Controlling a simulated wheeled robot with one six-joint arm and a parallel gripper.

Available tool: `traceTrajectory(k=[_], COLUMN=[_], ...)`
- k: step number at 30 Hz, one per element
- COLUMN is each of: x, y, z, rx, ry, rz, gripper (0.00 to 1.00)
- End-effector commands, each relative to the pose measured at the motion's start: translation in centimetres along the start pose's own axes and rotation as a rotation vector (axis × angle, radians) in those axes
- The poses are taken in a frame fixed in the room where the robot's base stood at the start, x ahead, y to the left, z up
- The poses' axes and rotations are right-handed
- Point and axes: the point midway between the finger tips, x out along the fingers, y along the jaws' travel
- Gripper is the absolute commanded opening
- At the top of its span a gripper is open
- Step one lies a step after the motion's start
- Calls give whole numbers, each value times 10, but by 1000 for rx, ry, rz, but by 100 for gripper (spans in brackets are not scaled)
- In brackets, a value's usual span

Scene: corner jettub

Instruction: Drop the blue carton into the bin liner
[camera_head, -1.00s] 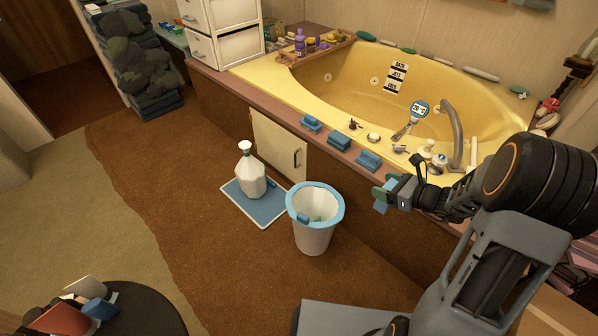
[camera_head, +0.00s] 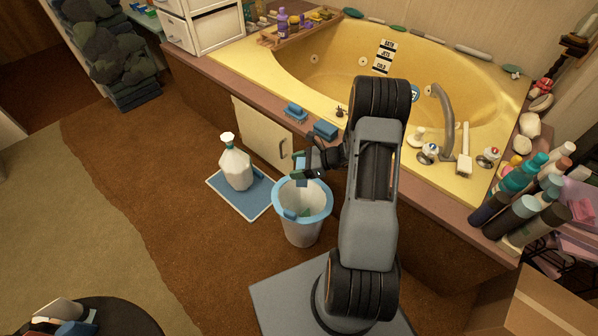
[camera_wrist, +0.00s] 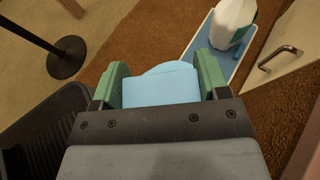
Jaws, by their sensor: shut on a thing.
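My gripper (camera_head: 301,166) is shut on the blue carton (camera_head: 302,181), above the back part of the bin's rim in the head view. In the wrist view the light blue carton (camera_wrist: 160,88) sits between the green fingers. The white bin (camera_head: 303,232) stands on the brown floor, with a light blue liner rim (camera_head: 325,213) folded over its top.
A white jug (camera_head: 236,167) stands on a blue mat (camera_head: 254,203) left of the bin. The yellow tub (camera_head: 320,75) with blue items (camera_head: 325,130) on its ledge is behind. Bottles (camera_head: 520,210) crowd the right. Brown floor (camera_head: 165,215) at left is clear.

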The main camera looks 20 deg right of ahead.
Motion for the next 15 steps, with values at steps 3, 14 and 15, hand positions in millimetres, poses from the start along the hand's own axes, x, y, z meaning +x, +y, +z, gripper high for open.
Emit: traceTrajectory(k=[3, 14, 15], x=[-1, 4, 5], y=[1, 3, 3], z=[-26, -57, -60], rx=[-8, -20, -20], ry=[-7, -12, -12], rz=[31, 53, 53], gripper=[46, 46, 46])
